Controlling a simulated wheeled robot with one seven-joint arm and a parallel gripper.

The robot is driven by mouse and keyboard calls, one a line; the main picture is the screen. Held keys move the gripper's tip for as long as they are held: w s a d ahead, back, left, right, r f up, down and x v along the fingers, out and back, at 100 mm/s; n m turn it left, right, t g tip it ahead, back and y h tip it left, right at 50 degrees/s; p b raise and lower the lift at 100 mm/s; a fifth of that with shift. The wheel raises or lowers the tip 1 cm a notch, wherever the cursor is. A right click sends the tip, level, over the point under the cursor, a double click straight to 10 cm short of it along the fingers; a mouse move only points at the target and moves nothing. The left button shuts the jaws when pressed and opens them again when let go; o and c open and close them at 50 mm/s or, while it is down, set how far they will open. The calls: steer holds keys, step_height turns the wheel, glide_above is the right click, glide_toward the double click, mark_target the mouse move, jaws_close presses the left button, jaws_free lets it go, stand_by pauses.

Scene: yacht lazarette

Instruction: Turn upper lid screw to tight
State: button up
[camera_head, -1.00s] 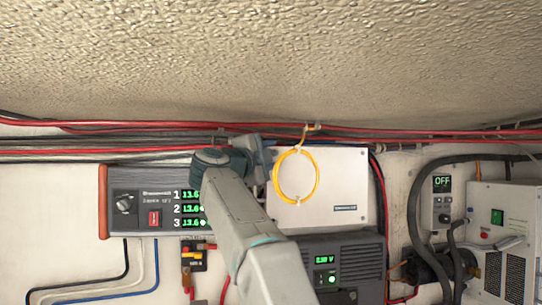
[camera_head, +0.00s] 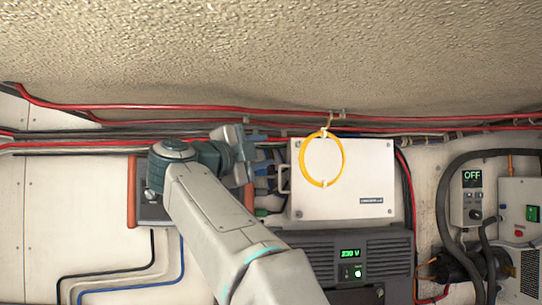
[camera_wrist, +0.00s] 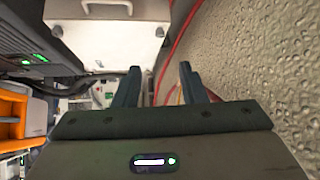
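A white lidded box (camera_head: 365,165) hangs on the wall right of centre in the head view, with a handle on its left side. Small dark screws show at its lower corners, one at the lower right (camera_head: 383,212); the upper corners are too small to read. My gripper (camera_wrist: 160,75) is open and empty, apart from the box. In the head view it is left of the box, its fingers partly hidden.
A yellow cable loop (camera_head: 341,160) hangs across the box front. Red cables (camera_head: 230,112) run along the wall top below the textured ceiling. A grey unit (camera_head: 395,255) with a green display sits below the box. My arm covers most of the left panel (camera_head: 150,208).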

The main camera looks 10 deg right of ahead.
steer(key=shift+s+a, duration=0.1)
steer(key=shift+s, duration=0.05)
stand_by(0.4)
steer(key=s+f+n+y+b, duration=0.1)
steer(key=s+f+n+y, duration=0.1)
steer(key=f+n+y, duration=0.9)
steer(key=s+f+n+y, duration=0.2)
steer(key=f+n+y, duration=0.5)
steer(key=f+n, duration=0.65)
steer(key=s+d+f+g+h, duration=0.1)
steer(key=s+d+f+g, duration=0.2)
steer(key=s+f, duration=0.4)
steer(key=s+d+f+g+h, duration=0.1)
steer(key=s+d+f+g, duration=0.3)
steer(key=s+f, duration=0.4)
steer(key=s+d+f+g+h, duration=0.2)
steer(key=s+f, duration=0.6)
steer(key=f, duration=0.6)
steer(key=shift+s+d+g+b, duration=0.25)
steer(key=shift+d+g+b, duration=0.2)
steer(key=shift+d+g, duration=0.5)
